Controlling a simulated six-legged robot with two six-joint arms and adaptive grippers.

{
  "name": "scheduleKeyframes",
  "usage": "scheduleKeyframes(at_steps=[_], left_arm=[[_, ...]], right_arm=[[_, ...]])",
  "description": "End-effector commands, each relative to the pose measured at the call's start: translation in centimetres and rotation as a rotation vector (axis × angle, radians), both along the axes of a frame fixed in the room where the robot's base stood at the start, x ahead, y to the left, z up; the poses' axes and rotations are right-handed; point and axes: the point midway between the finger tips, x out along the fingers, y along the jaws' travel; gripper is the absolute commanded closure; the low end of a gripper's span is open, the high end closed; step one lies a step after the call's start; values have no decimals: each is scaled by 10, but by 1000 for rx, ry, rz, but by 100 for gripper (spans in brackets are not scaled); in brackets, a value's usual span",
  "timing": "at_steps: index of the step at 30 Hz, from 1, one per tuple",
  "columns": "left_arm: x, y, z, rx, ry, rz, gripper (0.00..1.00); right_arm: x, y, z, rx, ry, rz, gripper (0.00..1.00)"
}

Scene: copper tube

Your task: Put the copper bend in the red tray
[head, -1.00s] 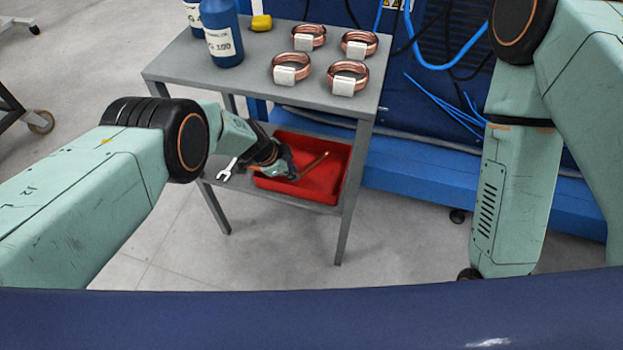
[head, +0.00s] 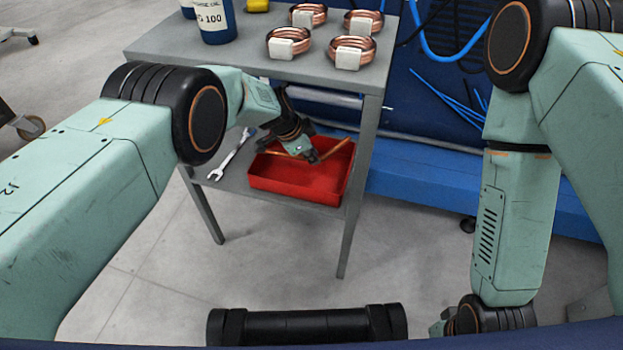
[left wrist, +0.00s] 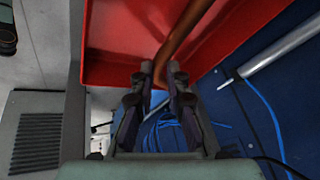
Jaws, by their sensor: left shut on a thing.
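The copper bend (head: 337,150) is a brown-orange tube held over the red tray (head: 298,189) in the head view. My left gripper (head: 313,157) is shut on it, and the gripper hides part of the bend. In the left wrist view the bend (left wrist: 182,32) runs up and right from between the fingertips (left wrist: 160,72), with the red tray (left wrist: 118,35) behind it. I cannot tell whether the bend touches the tray. The tray sits on the lower shelf of a grey table. My right arm is at the right, and its fingers are not visible.
A wrench (head: 232,155) lies on the lower shelf (head: 236,181) left of the tray. The tabletop (head: 168,42) above holds several copper coils (head: 352,50) and blue bottles (head: 217,20). A table leg (head: 363,180) stands right of the tray. Blue equipment is behind.

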Motion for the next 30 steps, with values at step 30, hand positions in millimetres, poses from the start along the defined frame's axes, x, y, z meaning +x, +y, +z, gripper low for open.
scheduleKeyframes(at_steps=[30], left_arm=[[0, 0, -70, -1, -1, 0, 100]], right_arm=[[0, 0, -63, 0, 0, 0, 63]])
